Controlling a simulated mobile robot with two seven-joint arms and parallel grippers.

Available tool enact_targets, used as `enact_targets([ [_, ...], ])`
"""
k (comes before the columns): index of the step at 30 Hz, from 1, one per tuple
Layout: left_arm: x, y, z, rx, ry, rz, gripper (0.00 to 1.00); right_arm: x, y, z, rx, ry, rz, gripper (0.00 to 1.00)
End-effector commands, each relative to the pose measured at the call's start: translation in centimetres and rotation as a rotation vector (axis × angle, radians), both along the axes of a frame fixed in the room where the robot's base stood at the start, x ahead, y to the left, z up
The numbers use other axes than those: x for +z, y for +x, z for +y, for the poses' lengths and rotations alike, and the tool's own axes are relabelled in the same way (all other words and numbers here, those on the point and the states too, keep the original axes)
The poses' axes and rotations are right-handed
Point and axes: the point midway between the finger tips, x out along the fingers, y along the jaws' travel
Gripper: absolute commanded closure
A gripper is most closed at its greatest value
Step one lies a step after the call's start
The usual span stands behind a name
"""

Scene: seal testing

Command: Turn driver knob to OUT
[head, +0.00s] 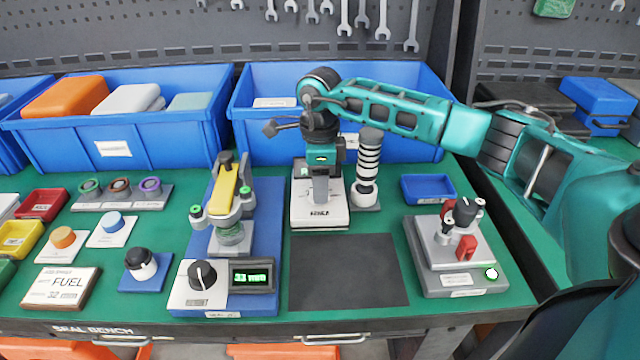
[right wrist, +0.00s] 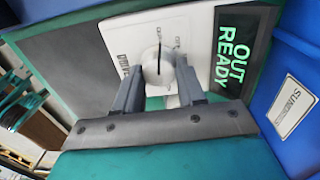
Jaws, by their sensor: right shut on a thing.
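The driver knob (right wrist: 158,68) is white and round with a dark pointer line, on a white panel (right wrist: 125,42). In the right wrist view the line points toward the top of the picture. A dark display (right wrist: 238,50) beside the knob reads "OUT READY" in green. My right gripper (right wrist: 157,88) is shut on the knob, one finger on each side. In the head view my right gripper (head: 320,190) reaches down over the white driver unit (head: 305,222) and hides most of the knob. My left gripper is not in view.
A black and white striped post (head: 368,160) stands just right of the driver unit. A dark mat (head: 345,270) lies in front. A grey fixture with red parts (head: 465,250) stands at right, a blue press with a dial (head: 202,274) at left. Blue bins (head: 250,100) line the back.

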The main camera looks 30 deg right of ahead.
Motion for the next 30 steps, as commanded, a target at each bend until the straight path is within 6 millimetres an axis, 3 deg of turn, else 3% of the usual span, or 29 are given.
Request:
enact_targets([
  [16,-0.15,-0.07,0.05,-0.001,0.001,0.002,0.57,0.1,0.04,0.01,0.03,0.001,-0.002,0.91],
  [17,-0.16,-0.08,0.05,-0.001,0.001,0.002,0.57,0.1,0.05,0.0,0.03,0.001,-0.002,0.59],
  [24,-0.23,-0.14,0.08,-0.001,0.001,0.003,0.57,0.06,0.03,0.01,0.028,0.001,-0.001,0.36],
  [30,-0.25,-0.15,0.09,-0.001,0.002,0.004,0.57,0.03,0.02,0.01,0.028,0.0,0.0,0.35],
])
